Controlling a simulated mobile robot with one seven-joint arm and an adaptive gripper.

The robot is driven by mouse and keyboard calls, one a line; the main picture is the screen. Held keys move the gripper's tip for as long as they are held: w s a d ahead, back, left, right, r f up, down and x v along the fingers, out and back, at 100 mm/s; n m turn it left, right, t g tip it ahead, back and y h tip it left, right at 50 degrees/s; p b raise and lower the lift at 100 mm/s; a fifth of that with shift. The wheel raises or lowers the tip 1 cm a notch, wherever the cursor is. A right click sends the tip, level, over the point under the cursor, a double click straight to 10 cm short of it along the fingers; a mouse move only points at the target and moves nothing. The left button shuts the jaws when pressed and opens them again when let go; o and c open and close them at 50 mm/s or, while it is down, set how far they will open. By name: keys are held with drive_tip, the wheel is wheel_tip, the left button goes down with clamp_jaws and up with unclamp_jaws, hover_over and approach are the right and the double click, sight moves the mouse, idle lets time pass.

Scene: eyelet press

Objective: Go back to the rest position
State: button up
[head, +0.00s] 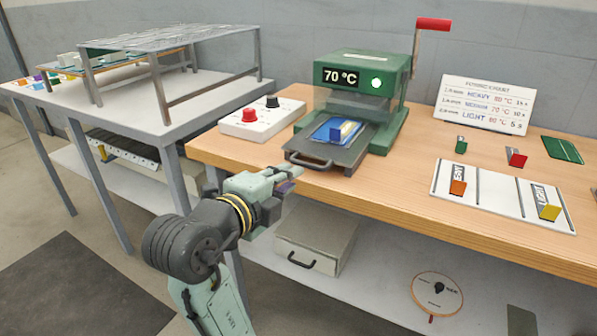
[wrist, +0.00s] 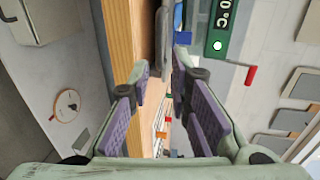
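My gripper (head: 288,180) is in front of the wooden bench's front edge in the head view, just left of and nearer than the press tray. In the wrist view my gripper (wrist: 163,72) has its two purple-padded fingers apart, with nothing between them. The press display also shows in the wrist view (wrist: 222,30).
The wooden bench (head: 400,190) edge lies close to my gripper. A white control box (head: 262,120) with red and black knobs stands left of the press. A white board (head: 500,196) with coloured holders lies right. A grey table (head: 180,115) stands left. Open floor (head: 75,290) lies at front left.

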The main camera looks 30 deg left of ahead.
drive_tip(key=shift+v, duration=1.05)
